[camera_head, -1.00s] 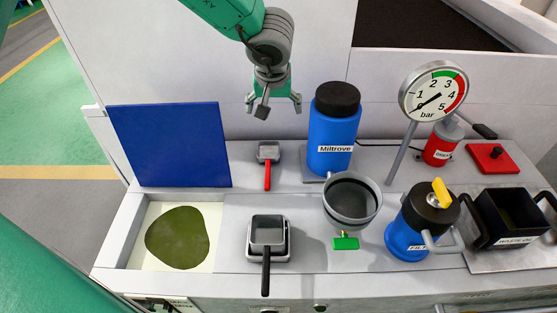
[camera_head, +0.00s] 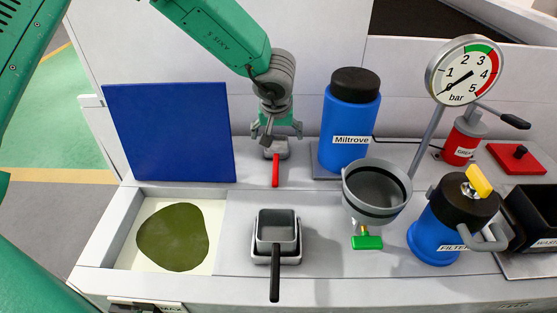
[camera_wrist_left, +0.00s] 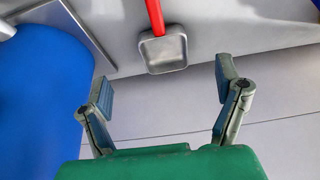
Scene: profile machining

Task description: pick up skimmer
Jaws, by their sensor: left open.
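The skimmer appears to be the small grey square scoop with a red handle (camera_head: 275,168). It lies on the back of the worktop, its handle pointing toward the front. My left gripper (camera_head: 277,134) is open and empty, close to the grey scoop and partly covering it in the head view. In the left wrist view, the grey scoop (camera_wrist_left: 163,52) lies beyond the two spread fingers (camera_wrist_left: 166,86), nothing between them. The red handle (camera_wrist_left: 155,16) runs off the top edge there. My right gripper is not in view.
A blue Miltrove canister (camera_head: 351,120) stands just right of the scoop, a blue panel (camera_head: 168,133) to the left. A black-handled square pan (camera_head: 275,236), a funnel (camera_head: 377,190) and a blue filter (camera_head: 437,230) stand in front. A basin with a green patch (camera_head: 172,237) is front left.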

